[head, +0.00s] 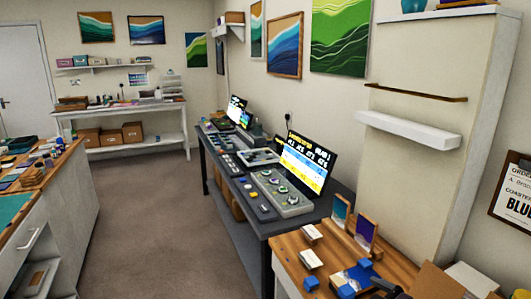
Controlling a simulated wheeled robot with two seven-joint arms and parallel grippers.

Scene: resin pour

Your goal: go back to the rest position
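Neither of my grippers can be made out in the head view. A dark, thin object (386,286) shows at the bottom edge, over the wooden worktop (290,262) at the lower right. I cannot tell what it is. Small blue blocks (311,283) and pale blocks (311,233) lie on this worktop. Two small coloured panels (365,229) stand upright at its back.
A dark bench (262,228) with control panels (283,199) and lit screens (305,163) runs along the right wall. A wooden-topped counter (62,182) stands at left. A white shelf unit (170,106) is at the back. The carpet (160,225) between is clear.

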